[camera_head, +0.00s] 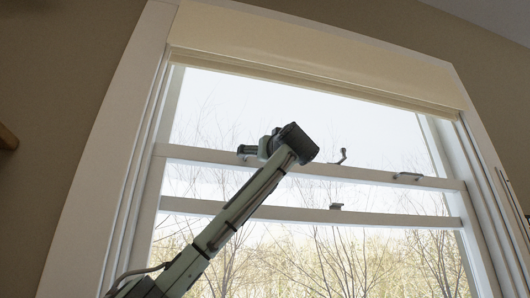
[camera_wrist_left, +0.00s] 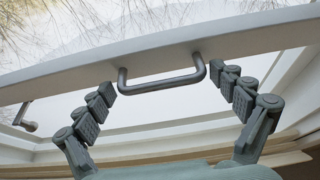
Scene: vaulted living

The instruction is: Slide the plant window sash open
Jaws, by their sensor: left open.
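The window sash has a white rail (camera_head: 386,176) that crosses the window, with a grey bar handle (camera_head: 408,176) near its right end. My left gripper (camera_head: 252,151) is at the left part of this rail, its arm rising from the lower left. In the left wrist view, a grey U-shaped handle (camera_wrist_left: 162,82) stands out from the white rail (camera_wrist_left: 70,72). The open fingers of my left gripper (camera_wrist_left: 168,84) lie on either side of it, with gaps visible. In the head view this handle is largely hidden by the gripper. My right gripper is not in view.
A second white rail (camera_head: 400,218) runs below the first, with a small catch (camera_head: 336,206) on it. A hooked latch (camera_head: 342,157) stands on the upper rail. The white frame (camera_head: 92,190) borders the window, and a cream blind (camera_head: 300,50) covers the top.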

